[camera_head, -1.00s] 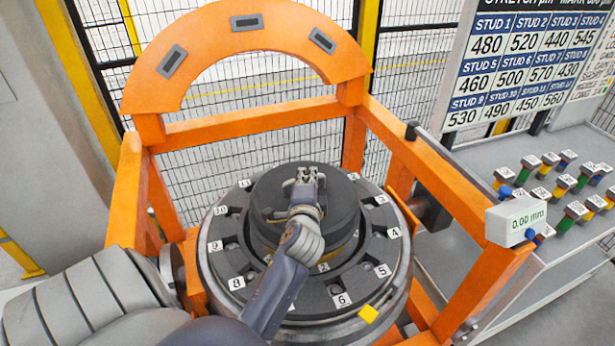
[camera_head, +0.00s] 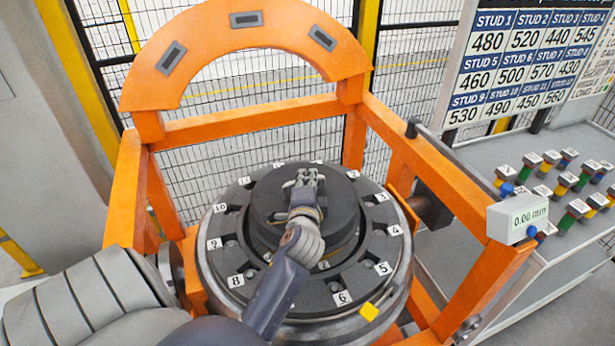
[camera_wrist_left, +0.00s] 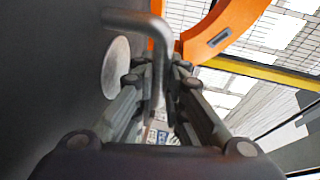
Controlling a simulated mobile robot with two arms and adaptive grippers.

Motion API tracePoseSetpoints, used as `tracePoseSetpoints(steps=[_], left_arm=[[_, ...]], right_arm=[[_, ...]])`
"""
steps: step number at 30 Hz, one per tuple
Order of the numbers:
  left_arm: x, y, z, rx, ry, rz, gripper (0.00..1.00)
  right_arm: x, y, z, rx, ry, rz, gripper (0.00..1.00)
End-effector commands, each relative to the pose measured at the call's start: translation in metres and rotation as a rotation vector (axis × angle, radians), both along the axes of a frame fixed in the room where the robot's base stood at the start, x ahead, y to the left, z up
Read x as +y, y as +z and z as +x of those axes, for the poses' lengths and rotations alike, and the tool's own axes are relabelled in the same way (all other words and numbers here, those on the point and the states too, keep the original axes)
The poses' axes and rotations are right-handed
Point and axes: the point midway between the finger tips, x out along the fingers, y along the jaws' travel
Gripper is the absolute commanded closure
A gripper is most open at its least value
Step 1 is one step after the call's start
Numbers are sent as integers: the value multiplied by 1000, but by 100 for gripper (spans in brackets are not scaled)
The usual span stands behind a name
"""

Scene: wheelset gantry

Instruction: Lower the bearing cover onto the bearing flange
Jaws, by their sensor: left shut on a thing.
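The bearing cover (camera_head: 279,205) is a dark round disc over the middle of the bearing flange (camera_head: 223,263), a dark ring with numbered white tags. My left gripper (camera_head: 305,178) is above the cover's top and shut on its handle. In the left wrist view the gripper (camera_wrist_left: 160,75) closes around a bent grey bar handle (camera_wrist_left: 137,20), with the cover's dark face (camera_wrist_left: 65,60) at left. A sliver of brass shows under the cover's near edge; whether the cover touches the flange cannot be told. My right gripper is not in view.
An orange gantry frame (camera_head: 235,120) with an arch surrounds the flange. A bench (camera_head: 480,160) with several coloured studs stands at right.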

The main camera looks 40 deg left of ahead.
Motion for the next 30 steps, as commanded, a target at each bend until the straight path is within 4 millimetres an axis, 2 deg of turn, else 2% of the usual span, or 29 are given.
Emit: tracePoseSetpoints(steps=[30], left_arm=[[0,-24,0,-3,-1,2,100]], right_arm=[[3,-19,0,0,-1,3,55]])
